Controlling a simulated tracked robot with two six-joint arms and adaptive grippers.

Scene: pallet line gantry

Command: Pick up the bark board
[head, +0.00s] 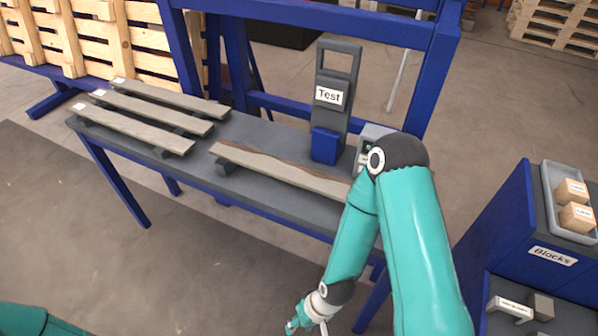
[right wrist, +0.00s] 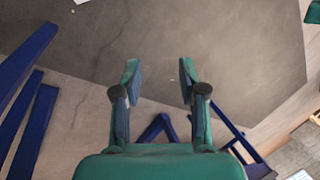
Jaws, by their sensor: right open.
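The bark board (head: 268,164) is a long pale plank with a dark brown bark strip along its far edge. It lies on the grey table in the head view, raised on dark supports; my right arm covers its right end. My right gripper (head: 302,324) hangs low at the bottom of the head view, in front of the table and well apart from the board. In the right wrist view its two fingers (right wrist: 160,82) are spread with nothing between them, and the board does not show there. My left gripper is out of view.
The grey table (head: 232,192) has blue legs. Several plain boards (head: 135,130) lie on its left part. A grey stand marked "Test" (head: 330,118) rises behind the bark board. A blue-sided unit with a tray of blocks (head: 557,218) stands at right. Floor in front is clear.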

